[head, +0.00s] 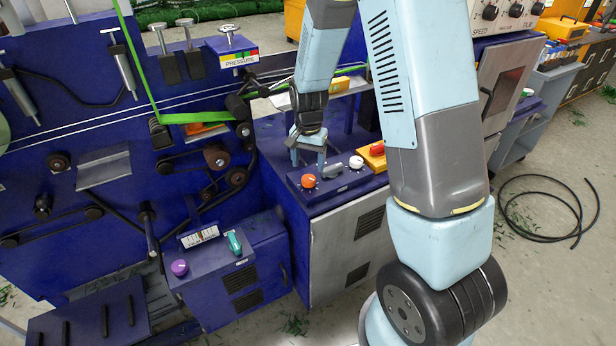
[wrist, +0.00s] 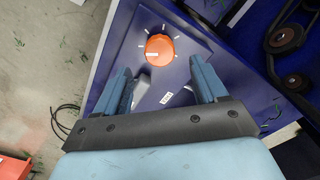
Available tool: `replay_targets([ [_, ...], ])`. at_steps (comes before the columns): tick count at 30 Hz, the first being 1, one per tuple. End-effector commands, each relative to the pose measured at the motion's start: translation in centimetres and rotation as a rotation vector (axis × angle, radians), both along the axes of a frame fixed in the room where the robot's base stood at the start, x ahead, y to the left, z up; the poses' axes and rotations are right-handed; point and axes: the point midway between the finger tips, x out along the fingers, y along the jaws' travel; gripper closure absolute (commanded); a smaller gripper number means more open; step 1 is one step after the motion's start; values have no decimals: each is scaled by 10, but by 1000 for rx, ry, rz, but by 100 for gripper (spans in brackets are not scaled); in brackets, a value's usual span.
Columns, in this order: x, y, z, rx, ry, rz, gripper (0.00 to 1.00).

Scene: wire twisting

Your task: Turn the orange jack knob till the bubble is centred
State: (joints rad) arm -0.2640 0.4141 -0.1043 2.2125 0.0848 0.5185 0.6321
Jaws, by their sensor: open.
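The orange knob (head: 309,181) sits on the blue panel on top of the middle cabinet, at the panel's left end. In the wrist view the orange knob (wrist: 159,47) is ringed by white tick marks, beyond my fingertips. I cannot make out a bubble or a level vial clearly in either view.
A grey lever (head: 332,171), a white knob (head: 356,161) and a red knob (head: 377,149) on a yellow box stand right of the orange knob. A lower box has a purple knob (head: 179,267), a green handle (head: 234,242) and a white scale (head: 199,236). Rollers stand at left.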

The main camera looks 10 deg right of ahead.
Motion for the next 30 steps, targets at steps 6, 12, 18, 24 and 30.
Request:
replay_targets([
  [6, -1, -1, -35, -1, 4, 0, 29],
  [12, 0, -1, -54, 0, 1, 0, 29],
  [18, 0, 0, -61, 0, 1, 0, 29],
  [24, 0, 0, -62, 0, 0, 0, 29],
  [30, 0, 0, -61, 0, 0, 0, 43],
])
